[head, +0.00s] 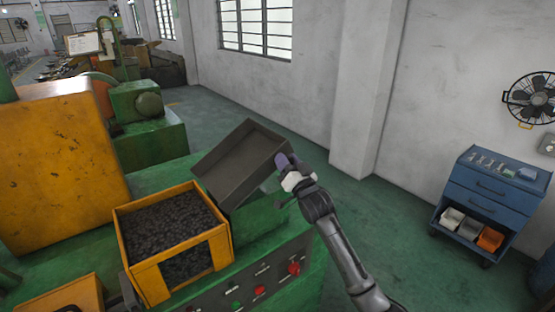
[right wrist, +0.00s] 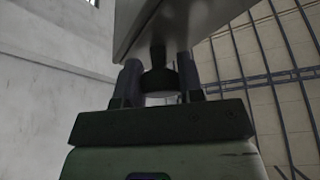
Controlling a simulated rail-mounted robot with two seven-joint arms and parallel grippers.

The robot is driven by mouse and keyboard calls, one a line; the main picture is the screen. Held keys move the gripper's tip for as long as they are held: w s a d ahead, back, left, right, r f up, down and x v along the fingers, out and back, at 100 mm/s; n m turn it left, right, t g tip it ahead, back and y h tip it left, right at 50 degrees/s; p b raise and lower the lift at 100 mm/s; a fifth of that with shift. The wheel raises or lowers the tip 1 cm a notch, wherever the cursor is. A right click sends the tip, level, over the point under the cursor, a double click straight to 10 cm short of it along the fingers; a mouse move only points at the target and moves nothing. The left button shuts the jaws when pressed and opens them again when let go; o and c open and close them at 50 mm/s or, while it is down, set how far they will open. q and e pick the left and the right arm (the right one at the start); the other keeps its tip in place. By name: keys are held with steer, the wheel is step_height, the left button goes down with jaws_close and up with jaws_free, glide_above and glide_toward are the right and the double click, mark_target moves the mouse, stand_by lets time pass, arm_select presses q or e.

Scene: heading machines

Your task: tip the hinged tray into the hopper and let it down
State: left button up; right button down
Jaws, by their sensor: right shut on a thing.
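The grey hinged tray (head: 236,170) is tilted, its right end raised and its left end low at the hopper's edge. The part of its inside that I see looks bare. The yellow hopper (head: 143,272) stands to its left, full of small dark pieces (head: 168,220). My right gripper (head: 285,166) is at the tray's raised right end. In the right wrist view its two fingers (right wrist: 160,85) are shut on a dark round knob (right wrist: 158,72) joined to the tray (right wrist: 185,22). My left gripper is not in view.
A green machine panel with red and green buttons (head: 259,291) lies below the tray and hopper. A blue tool cabinet (head: 494,203) stands at the right by the wall. A large yellow machine housing (head: 60,165) is at the left. The green floor between is clear.

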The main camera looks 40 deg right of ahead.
steer(key=d+f+m+g+h+b, duration=0.1)
steer(key=d+f+m+g+h, duration=0.1)
steer(key=f+m, duration=0.5)
step_height(320, 180, down, 4)
steer(key=shift+d+r+m+h+b, duration=0.1)
steer(key=shift+d+m+h+b, duration=0.35)
steer(key=shift+d, duration=0.65)
steer(key=shift+s+f, duration=0.1)
steer(key=shift+f, duration=0.1)
steer(key=c, duration=1)
jaws_free()
steer(key=shift+o, duration=1.3)
steer(key=shift+r, duration=0.1)
